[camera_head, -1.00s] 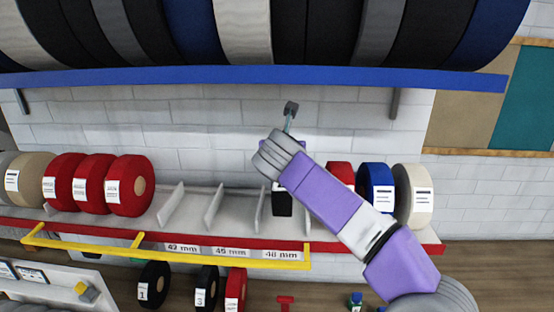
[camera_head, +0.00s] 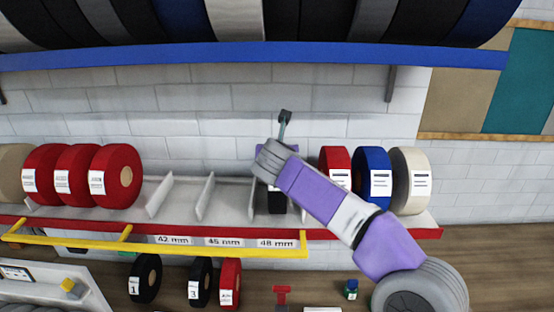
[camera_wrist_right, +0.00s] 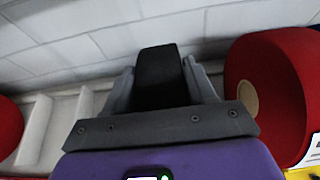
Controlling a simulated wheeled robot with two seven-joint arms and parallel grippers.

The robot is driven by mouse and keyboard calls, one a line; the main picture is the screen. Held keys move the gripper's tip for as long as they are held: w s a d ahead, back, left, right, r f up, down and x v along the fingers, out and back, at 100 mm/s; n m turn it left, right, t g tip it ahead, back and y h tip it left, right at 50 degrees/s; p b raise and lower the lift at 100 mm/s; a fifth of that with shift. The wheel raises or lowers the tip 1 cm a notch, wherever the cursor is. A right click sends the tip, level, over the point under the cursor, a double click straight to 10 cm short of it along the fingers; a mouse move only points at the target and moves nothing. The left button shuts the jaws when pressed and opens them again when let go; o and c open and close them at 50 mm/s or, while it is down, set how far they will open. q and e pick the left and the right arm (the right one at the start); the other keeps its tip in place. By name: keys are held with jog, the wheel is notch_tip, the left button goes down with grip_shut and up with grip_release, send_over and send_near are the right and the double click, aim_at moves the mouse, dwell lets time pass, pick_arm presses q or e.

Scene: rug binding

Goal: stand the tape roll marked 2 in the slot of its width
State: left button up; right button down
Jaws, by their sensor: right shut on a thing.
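My right gripper (camera_head: 276,178) is shut on a black tape roll (camera_head: 277,203). The wrist view shows the black roll (camera_wrist_right: 160,75) between the two grey fingers. The roll stands upright behind the 48 mm label (camera_head: 277,243), between two pale dividers of the shelf (camera_head: 230,207). I cannot tell whether its lower edge touches the shelf, and its number is not visible. The slots behind the 42 mm label (camera_head: 173,240) and the 45 or 46 mm label (camera_head: 223,242) are empty. My left gripper is not in view.
Red rolls (camera_head: 118,177) stand left of the slots. Red (camera_head: 336,165), blue (camera_head: 373,180) and cream (camera_head: 410,180) rolls stand to the right. A yellow rail (camera_head: 150,245) runs in front. Below are rolls marked 1 (camera_head: 146,278) and 3 (camera_head: 200,282). A blue shelf (camera_head: 250,55) hangs above.

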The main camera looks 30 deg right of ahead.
jog(key=shift+w+r, duration=0.1)
jog(key=shift+w, duration=0.05)
jog(key=shift+c, duration=1.8)
grip_release()
jog(key=shift+s+a, duration=0.15)
jog(key=shift+s, duration=0.15)
jog(key=v, duration=1.1)
jog(key=shift+s+a+r, duration=0.15)
jog(key=shift+s, duration=0.05)
